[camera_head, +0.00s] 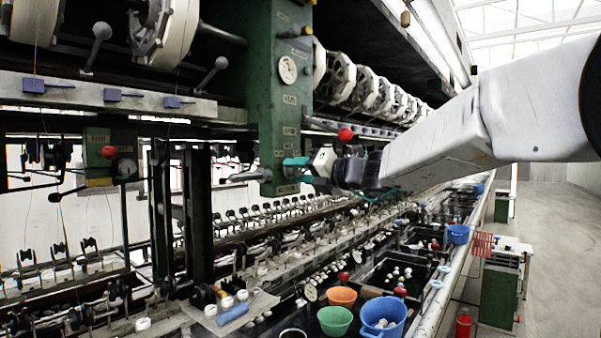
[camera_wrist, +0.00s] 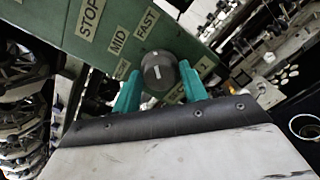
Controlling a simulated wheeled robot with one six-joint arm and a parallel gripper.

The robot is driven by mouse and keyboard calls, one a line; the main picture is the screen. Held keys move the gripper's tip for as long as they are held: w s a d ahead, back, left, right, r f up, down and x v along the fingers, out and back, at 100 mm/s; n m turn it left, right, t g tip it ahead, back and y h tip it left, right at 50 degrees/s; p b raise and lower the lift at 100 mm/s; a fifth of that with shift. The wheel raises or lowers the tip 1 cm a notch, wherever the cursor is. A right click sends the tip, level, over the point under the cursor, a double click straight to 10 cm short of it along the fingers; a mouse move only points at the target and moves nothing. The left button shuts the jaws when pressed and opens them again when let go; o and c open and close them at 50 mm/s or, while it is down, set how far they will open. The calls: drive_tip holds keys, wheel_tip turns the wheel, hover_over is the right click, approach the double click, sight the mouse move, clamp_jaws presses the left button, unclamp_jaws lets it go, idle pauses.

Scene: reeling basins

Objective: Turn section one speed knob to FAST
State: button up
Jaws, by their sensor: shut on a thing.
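In the wrist view the round dark grey speed knob (camera_wrist: 158,66) sits on the green panel (camera_wrist: 190,35) between the teal fingers of my gripper (camera_wrist: 160,74). The fingers are closed on its two sides. A short white mark shows on the knob's face. Labels STOP (camera_wrist: 90,17), MID (camera_wrist: 119,40) and FAST (camera_wrist: 147,23) are on the panel beside the knob. In the head view my gripper (camera_head: 291,164) reaches the lower part of the green post (camera_head: 280,110). The knob cannot be made out there.
A grey lever (camera_head: 245,176) and a red ball (camera_head: 345,135) are close to my gripper. A dial (camera_head: 287,70) is higher on the post. Below are orange (camera_head: 341,297), green (camera_head: 334,321) and blue (camera_head: 384,316) basins. An open aisle (camera_head: 565,250) lies at the right.

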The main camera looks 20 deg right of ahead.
drive_tip(key=shift+m, duration=0.3)
idle(0.4)
drive_tip(key=o, duration=0.8)
drive_tip(key=v, duration=0.7)
drive_tip(key=shift+s+d, duration=0.25)
drive_tip(key=shift+s, duration=0.05)
